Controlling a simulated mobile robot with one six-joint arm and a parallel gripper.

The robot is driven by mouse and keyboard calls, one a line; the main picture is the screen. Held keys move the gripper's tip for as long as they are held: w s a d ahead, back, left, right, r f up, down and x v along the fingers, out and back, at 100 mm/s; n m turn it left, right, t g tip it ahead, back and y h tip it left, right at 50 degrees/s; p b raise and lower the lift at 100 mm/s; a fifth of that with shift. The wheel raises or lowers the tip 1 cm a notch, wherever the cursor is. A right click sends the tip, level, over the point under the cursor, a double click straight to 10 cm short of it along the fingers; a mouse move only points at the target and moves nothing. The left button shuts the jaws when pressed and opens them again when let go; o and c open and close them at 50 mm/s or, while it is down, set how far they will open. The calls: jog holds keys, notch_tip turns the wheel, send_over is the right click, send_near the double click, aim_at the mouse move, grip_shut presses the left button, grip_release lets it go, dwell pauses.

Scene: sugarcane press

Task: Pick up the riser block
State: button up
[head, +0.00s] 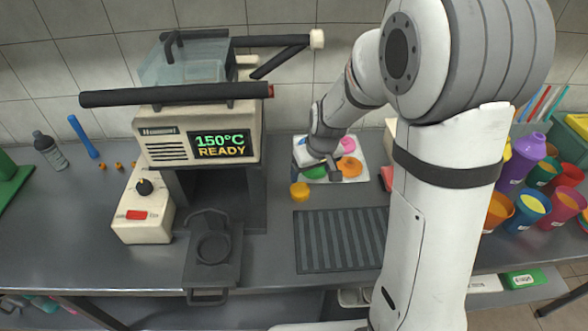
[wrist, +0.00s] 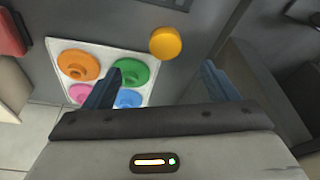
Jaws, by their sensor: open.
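No object is clearly recognisable as the riser block. A short yellow-orange cylinder (head: 300,191) stands alone on the counter, just off the front left corner of a white tray (head: 361,173). In the wrist view the cylinder (wrist: 166,44) appears beyond and between my fingertips, not touched. The tray (wrist: 52,48) there bears round orange, green, pink and blue pieces. A red piece (head: 387,178) is partly hidden behind my arm; a red block (wrist: 12,35) shows at the wrist view's left edge. My gripper (head: 325,168) is over the tray; in the wrist view its fingers (wrist: 161,70) are apart and empty.
A press machine (head: 200,130) with a 150°C READY display and long dark handles stands left of my gripper. A dark ribbed mat (head: 340,240) lies in front. A control box (head: 145,205) stands further left. Several coloured cups (head: 530,208) crowd the right side.

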send_near(300, 189)
jog(key=shift+w+a+f+n, duration=0.1)
jog(key=shift+f+n, duration=0.2)
jog(key=shift+f, duration=0.15)
jog(key=shift+p+x, duration=0.5)
jog(key=shift+x, duration=3.4)
jog(key=shift+c, duration=0.6)
jog(key=c, duration=1)
jog(key=shift+o, duration=0.2)
